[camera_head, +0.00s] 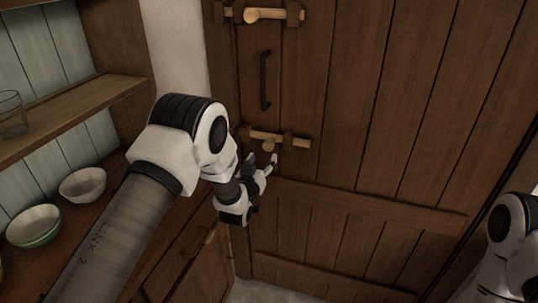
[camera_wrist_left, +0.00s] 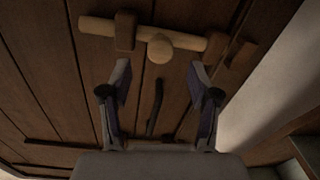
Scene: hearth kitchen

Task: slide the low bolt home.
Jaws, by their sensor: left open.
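The low bolt (camera_head: 275,138) is a pale wooden rod lying level on the plank door, with a round knob (camera_head: 268,147). It passes through a dark bracket (camera_head: 290,140). A dark keeper (camera_head: 243,136) is at its left. In the left wrist view, turned upside down, the rod (camera_wrist_left: 100,27) ends at the right, seemingly just short of the keeper (camera_wrist_left: 240,56). My left gripper (camera_head: 261,163) is open and empty, just below the knob. In the wrist view the knob (camera_wrist_left: 161,48) lies ahead, between the fingertips' lines; no contact shows. My right gripper is out of view.
A similar upper bolt (camera_head: 270,15) and a dark pull handle (camera_head: 265,80) are on the door (camera_head: 360,110) above. Shelves with a glass (camera_head: 11,112) and bowls (camera_head: 83,184) stand at left. A pale wall (camera_head: 182,60) borders the door. My right arm shows at the right edge.

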